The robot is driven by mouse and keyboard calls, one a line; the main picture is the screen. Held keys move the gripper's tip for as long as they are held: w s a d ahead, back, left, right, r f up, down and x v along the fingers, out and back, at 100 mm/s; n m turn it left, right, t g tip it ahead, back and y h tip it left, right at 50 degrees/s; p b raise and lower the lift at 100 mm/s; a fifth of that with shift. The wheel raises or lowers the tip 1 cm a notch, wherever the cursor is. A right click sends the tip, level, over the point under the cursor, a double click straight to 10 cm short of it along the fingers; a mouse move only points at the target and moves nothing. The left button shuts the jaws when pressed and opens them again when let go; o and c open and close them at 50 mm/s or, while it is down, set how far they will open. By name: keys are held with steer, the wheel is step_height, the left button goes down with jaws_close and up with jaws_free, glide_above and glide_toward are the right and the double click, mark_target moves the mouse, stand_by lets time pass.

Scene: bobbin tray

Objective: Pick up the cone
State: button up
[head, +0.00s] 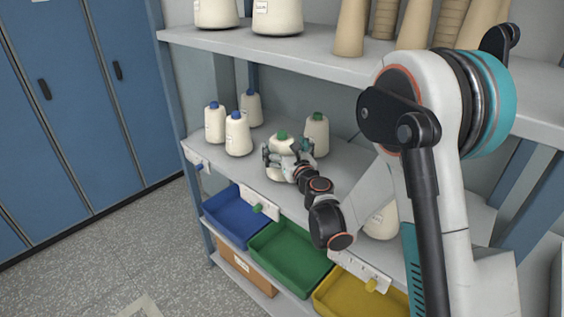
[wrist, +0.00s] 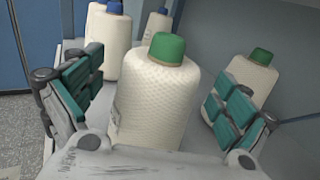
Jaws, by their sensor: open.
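A cream yarn cone with a green top (wrist: 157,95) stands upright on the shelf, centred between the two teal-padded fingers of my gripper (wrist: 158,105) in the wrist view. Gaps show between the cone and both fingers. In the head view my gripper (head: 288,155) is at this cone (head: 281,138) and hides much of its body. A second green-topped cone (head: 317,132) stands behind and to the right; it also shows behind the right finger in the wrist view (wrist: 252,75).
Several blue-topped cones (head: 238,135) stand to the left on the same shelf (head: 345,165). Below are a blue tray (head: 235,222), a green tray (head: 290,258) and a yellow tray (head: 350,298). An upper shelf (head: 290,55) holds more cones and brown tubes.

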steer(key=shift+x, duration=0.95)
steer(key=c, duration=1.8)
steer(key=shift+c, duration=0.2)
steer(key=shift+r, duration=0.1)
